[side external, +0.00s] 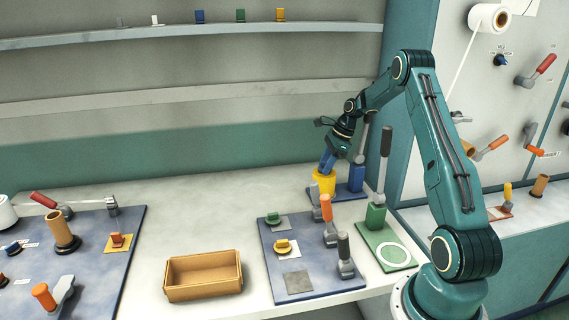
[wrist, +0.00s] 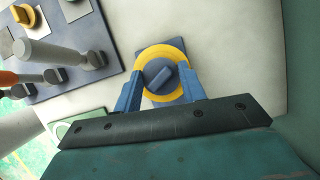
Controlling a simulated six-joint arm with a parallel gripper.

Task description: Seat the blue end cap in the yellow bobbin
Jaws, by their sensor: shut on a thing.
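The yellow bobbin (side external: 323,184) stands upright at the back right of the table, by a blue base plate. In the wrist view the bobbin shows as a yellow ring (wrist: 176,46). The blue end cap (wrist: 158,76), a grey-blue disc with a raised bar, lies within that ring as seen from above. My gripper (wrist: 161,72) has its blue fingers on either side of the cap and is shut on it. In the side view my gripper (side external: 327,163) points down at the bobbin's top. The cap's depth in the bobbin is hidden.
A blue block with a grey lever (side external: 357,176) stands close right of the bobbin, and a green lever stand (side external: 376,215) farther right. A blue panel with levers (side external: 293,286) lies in front. An orange tray (side external: 203,291) sits left; the table between is clear.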

